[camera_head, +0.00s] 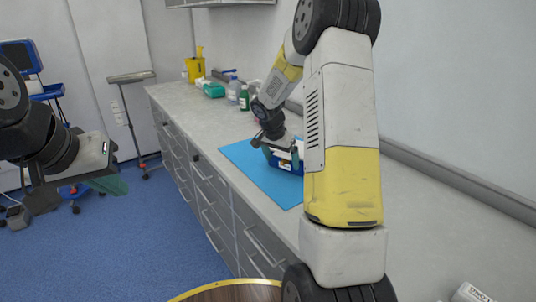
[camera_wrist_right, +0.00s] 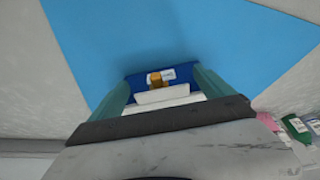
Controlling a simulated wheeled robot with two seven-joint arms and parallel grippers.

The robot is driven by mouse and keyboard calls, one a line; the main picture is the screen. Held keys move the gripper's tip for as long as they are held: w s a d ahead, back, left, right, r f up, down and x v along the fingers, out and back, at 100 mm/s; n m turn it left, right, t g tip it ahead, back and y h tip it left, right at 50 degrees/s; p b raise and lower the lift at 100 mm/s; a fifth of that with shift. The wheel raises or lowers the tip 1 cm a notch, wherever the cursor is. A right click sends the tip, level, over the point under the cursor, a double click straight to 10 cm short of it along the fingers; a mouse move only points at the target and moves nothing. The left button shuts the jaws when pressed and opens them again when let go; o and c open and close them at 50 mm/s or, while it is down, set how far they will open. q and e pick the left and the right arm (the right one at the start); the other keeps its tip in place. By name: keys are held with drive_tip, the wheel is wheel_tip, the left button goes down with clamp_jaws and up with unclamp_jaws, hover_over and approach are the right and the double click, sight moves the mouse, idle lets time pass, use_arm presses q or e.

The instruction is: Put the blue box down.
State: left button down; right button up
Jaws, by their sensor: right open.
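The blue box (camera_head: 290,163) rests on the light blue mat (camera_head: 245,158) on the counter, partly hidden by my right arm in the head view. It has white and yellow parts on top. In the right wrist view the box (camera_wrist_right: 140,80) lies between the green fingers of my right gripper (camera_wrist_right: 163,82). The right gripper (camera_head: 279,148) is open around the box; a small gap at the fingers is hard to judge. My left gripper (camera_head: 112,184) hangs over the floor at the left, far from the box, seen side-on, so its opening is unclear.
Bottles, including a green one (camera_head: 244,98), a green box (camera_head: 214,90) and a yellow container (camera_head: 196,66) stand further back on the counter (camera_head: 185,98). A white bottle (camera_head: 470,293) is at the near right. Bare counter lies around the mat; drawers are below.

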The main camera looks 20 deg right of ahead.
drive_tip(key=v, duration=1.2)
drive_tip(key=s+a+r+n+t+y, duration=0.1)
drive_tip(key=s+a+r+n, duration=0.2)
drive_tip(key=s, duration=0.6)
drive_tip(key=s+a+r+n+t+y, duration=0.1)
drive_tip(key=s+a+r+n+y, duration=0.1)
drive_tip(key=s, duration=0.7)
drive_tip(key=s+a+r+n+t+y, duration=0.1)
drive_tip(key=s+a+r+n+y, duration=0.1)
drive_tip(key=s, duration=0.8)
drive_tip(key=a+r+n, duration=0.1)
drive_tip(key=a+n, duration=0.1)
drive_tip(key=n, duration=0.1)
drive_tip(key=shift+a+r, duration=0.4)
